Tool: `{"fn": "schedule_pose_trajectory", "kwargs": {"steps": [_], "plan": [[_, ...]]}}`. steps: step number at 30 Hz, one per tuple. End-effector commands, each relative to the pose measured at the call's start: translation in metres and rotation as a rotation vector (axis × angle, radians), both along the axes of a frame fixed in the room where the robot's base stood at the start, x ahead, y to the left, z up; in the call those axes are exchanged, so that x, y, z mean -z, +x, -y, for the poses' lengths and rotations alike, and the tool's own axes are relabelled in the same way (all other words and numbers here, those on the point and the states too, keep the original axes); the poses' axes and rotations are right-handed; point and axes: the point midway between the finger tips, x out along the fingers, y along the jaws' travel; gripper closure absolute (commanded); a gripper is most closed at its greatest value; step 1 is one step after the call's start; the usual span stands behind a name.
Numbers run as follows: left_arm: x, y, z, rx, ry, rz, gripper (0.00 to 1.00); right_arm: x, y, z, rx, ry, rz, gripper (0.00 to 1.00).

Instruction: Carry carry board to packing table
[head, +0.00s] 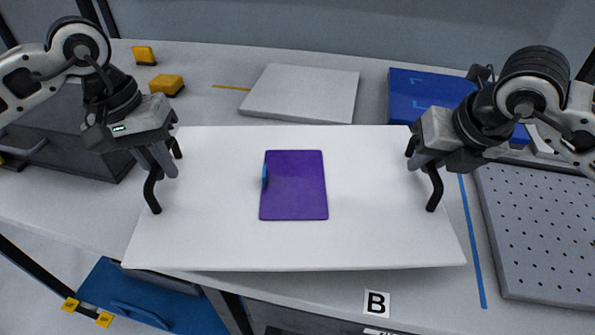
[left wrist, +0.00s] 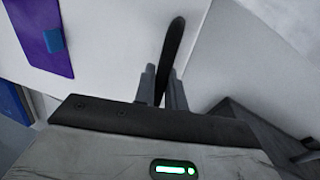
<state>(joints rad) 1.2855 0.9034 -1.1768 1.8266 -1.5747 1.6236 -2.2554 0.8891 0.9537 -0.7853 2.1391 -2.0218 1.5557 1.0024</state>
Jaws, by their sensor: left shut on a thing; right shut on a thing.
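The carry board (head: 380,220) is a white flat panel with a black handle at each side, in the middle of the head view. A purple sheet (head: 300,190) with a small blue piece (head: 265,174) on its left edge lies on it. My left gripper (head: 168,165) is shut on the left black handle (head: 152,190); the left wrist view shows its fingers around that handle (left wrist: 174,50). My right gripper (head: 418,160) is shut on the right black handle (head: 435,190). The board looks about level. I cannot tell whether it touches the table below.
The light table (head: 220,60) spreads behind and around the board. On it are a pale square panel (head: 302,92), a blue box (head: 410,100), yellow blocks (head: 166,84) and a grey perforated plate (head: 540,230) at right. A "B" label (head: 376,303) marks the front edge.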

Motion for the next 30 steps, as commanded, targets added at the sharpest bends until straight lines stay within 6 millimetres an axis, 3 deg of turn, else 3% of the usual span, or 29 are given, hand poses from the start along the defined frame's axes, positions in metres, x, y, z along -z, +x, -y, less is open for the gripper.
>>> {"fn": "schedule_pose_trajectory", "kwargs": {"steps": [14,30], "plan": [[0.003,0.0,-0.001,-0.001,0.0,0.002,1.0,0.002,0.001,0.001,0.001,-0.001,0.003,1.0],[0.037,0.0,-0.001,-0.001,0.0,0.002,1.0,0.037,0.0,0.001,0.002,-0.001,0.003,1.0]]}}
